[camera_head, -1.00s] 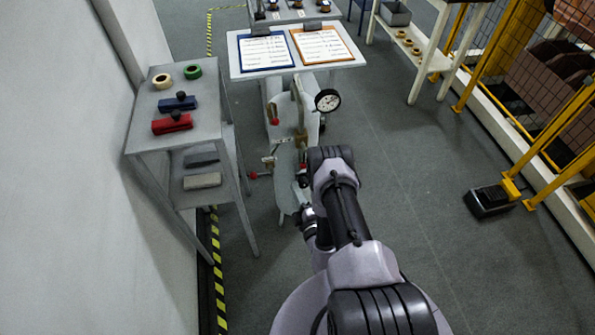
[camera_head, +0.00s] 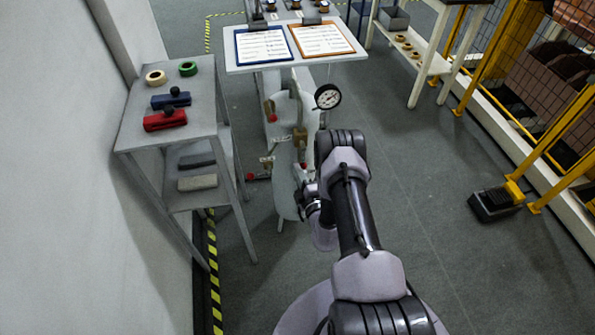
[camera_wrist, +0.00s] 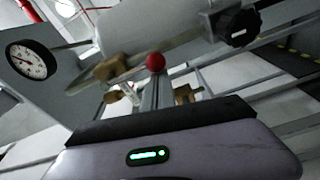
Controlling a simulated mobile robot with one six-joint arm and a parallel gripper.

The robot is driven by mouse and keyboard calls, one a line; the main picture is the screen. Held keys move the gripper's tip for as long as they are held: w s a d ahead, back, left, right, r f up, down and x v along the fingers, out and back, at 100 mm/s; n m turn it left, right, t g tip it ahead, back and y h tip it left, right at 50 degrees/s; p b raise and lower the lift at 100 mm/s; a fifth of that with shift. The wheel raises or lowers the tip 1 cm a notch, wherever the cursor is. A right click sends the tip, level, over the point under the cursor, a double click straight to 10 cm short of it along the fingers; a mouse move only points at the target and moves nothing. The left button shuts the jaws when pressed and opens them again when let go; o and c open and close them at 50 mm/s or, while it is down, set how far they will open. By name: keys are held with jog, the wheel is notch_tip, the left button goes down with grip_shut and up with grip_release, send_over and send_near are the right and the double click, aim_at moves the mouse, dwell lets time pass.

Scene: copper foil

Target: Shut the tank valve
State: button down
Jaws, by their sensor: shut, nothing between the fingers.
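In the wrist view the gauge (camera_wrist: 28,61) is at the left, a red ball knob (camera_wrist: 155,61) is in the middle and a black knob (camera_wrist: 236,24) is at upper right. My gripper (camera_head: 307,192) is low beside the tank, partly hidden by my arm. In the wrist view its fingers (camera_wrist: 156,90) look shut and empty, just below the red ball; contact is unclear.
A grey side table (camera_head: 130,130) with tape rolls and red and blue blocks stands at the left. A table with two clipboards (camera_head: 262,46) stands behind the tank. A black foot pedal (camera_head: 495,203) lies at the right near yellow fencing (camera_head: 560,120). Floor between is clear.

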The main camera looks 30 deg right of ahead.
jog(key=shift+s+d+f+n, duration=0.1)
jog(key=shift+d+n, duration=0.2)
jog(key=shift+n, duration=0.2)
jog(key=s+d+r+n+g+p, duration=0.1)
jog(key=d+r+n+p, duration=0.1)
jog(key=n, duration=0.5)
jog(key=s+d+r+n+g+h+p, duration=0.1)
jog(key=d+r+n+p, duration=0.1)
jog(key=d+r+n, duration=0.2)
jog(key=shift+s+d+n, duration=0.3)
jog(key=shift+d+n, duration=1.45)
jog(key=shift+n, duration=0.15)
jog(key=shift+d+r, duration=0.1)
jog(key=shift+r, duration=0.05)
